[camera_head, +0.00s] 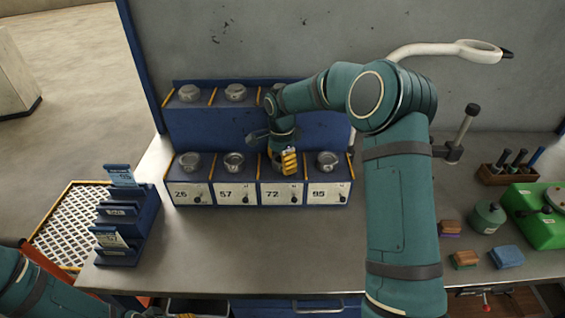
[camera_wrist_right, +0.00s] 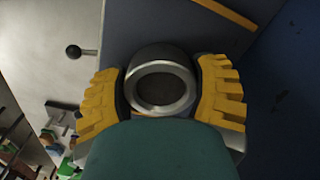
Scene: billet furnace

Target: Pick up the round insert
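Grey metal round inserts sit on a blue two-step rack. In the front row they stand above the labels 26 (camera_head: 190,161), 57 (camera_head: 233,161) and 95 (camera_head: 327,160). My right gripper (camera_head: 283,160), with yellow fingers, is low over the position labelled 72 and hides most of what is there. In the right wrist view, a round insert (camera_wrist_right: 161,88) with a bright rim and dark centre lies between the two yellow fingers (camera_wrist_right: 162,95). The fingers stand apart on either side, with narrow gaps seeming to remain. My left gripper is out of frame.
The blue rack's upper step (camera_head: 215,125) holds more inserts (camera_head: 235,92) close behind my right gripper. A blue card holder (camera_head: 140,230) stands left. A green case (camera_head: 535,215) and small blocks (camera_head: 465,259) lie right. The counter's front middle is clear.

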